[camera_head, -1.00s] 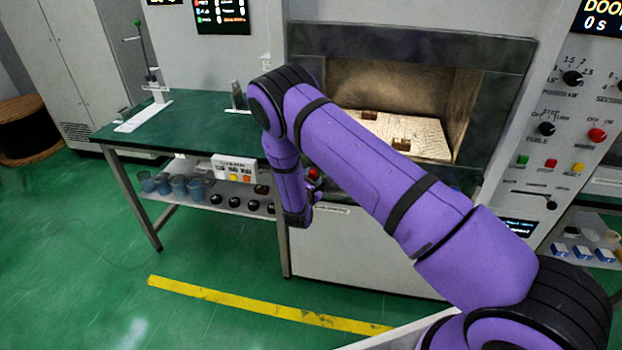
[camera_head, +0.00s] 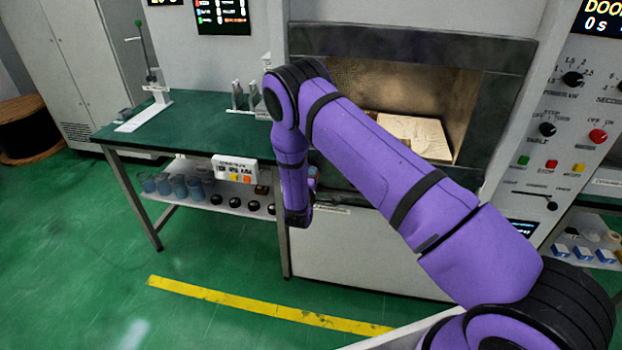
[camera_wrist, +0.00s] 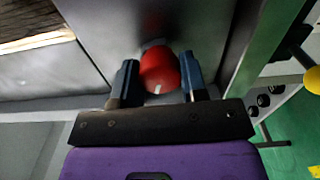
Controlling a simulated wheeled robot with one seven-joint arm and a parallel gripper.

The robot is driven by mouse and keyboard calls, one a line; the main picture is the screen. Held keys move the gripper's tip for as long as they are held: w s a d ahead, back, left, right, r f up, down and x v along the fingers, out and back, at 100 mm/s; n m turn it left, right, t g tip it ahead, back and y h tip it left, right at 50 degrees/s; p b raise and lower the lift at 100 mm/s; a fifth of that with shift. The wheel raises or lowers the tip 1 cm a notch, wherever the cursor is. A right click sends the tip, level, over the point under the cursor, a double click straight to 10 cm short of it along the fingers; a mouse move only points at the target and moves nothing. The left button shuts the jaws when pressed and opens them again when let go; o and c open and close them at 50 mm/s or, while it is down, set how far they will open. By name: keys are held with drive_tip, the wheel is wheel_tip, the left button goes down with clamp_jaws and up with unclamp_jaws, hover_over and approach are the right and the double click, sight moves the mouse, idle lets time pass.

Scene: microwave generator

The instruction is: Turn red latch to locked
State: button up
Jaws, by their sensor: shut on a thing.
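The red latch (camera_wrist: 159,70) shows in the wrist view as a rounded red knob with a small white mark near its lower edge. My gripper (camera_wrist: 160,82) is shut on it, with one dark finger at each side of the knob. In the head view my purple arm covers most of the latch and the gripper; only a small bit of red shows beside the wrist. The latch sits at the front of the microwave chamber (camera_head: 412,42), below its opening. I cannot read the latch's locked or unlocked marking.
The chamber is open, with a pale slab (camera_head: 420,134) inside. A green-topped table (camera_head: 190,128) with a lower shelf of cups stands close on the left. A control panel (camera_head: 560,130) with knobs and buttons is on the right.

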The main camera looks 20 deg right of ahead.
drive_tip(key=shift+m, duration=1.1)
drive_tip(key=shift+s, duration=0.1)
drive_tip(key=o, duration=0.9)
drive_tip(key=shift+o, duration=0.2)
drive_tip(key=v, duration=1)
drive_tip(key=shift+s+a, duration=0.15)
drive_tip(key=shift+s, duration=0.2)
